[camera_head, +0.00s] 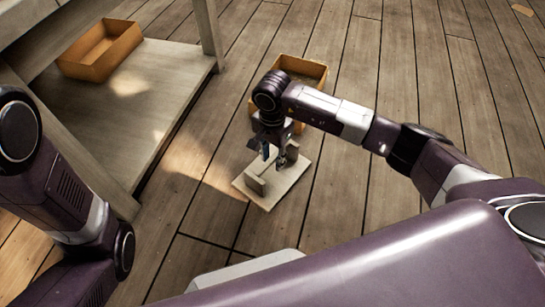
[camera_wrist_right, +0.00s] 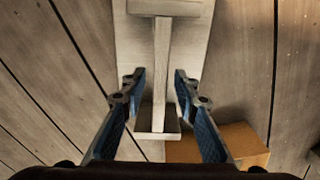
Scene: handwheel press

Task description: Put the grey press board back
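The pale grey press board (camera_head: 284,191) lies flat on the plank floor in the head view. A raised bar with a cross block at each end (camera_wrist_right: 161,65) runs along its top in the wrist view. My right gripper (camera_head: 273,159) points down over the board. In the right wrist view its two blue-padded fingers (camera_wrist_right: 157,86) are apart, one on each side of the bar, with visible gaps to it. I cannot tell how far the fingertips are above the board. My left arm shows at the left edge of the head view, but its gripper is out of view.
An orange-brown open box (camera_head: 312,71) stands on the floor just behind the board; part of a box (camera_wrist_right: 235,143) also shows in the wrist view. Another open box (camera_head: 100,50) sits on a low wooden shelf (camera_head: 150,105) at left.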

